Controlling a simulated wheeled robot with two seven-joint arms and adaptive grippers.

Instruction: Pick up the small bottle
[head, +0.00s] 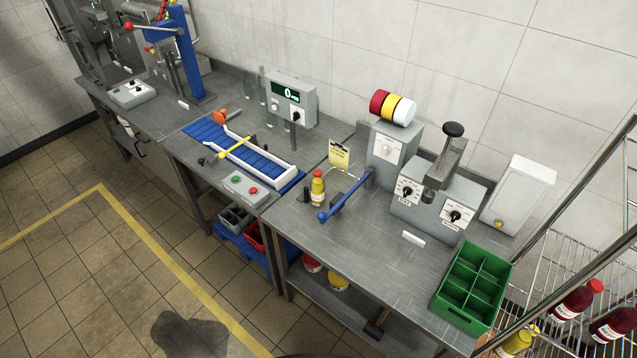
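A small yellow bottle (318,190) with a red cap stands upright on the steel bench, left of the blue lever. A small dark cylinder stands just left of it. No gripper and no arm of mine shows in the head view. Nothing is touching the bottle except what it stands on, as far as I can see.
The blue lever (343,200) reaches close to the bottle's right side. A green divided crate (473,289) sits at the bench's right end. A conveyor (240,150) and button box (246,188) lie to the left. The bench front between bottle and crate is mostly clear.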

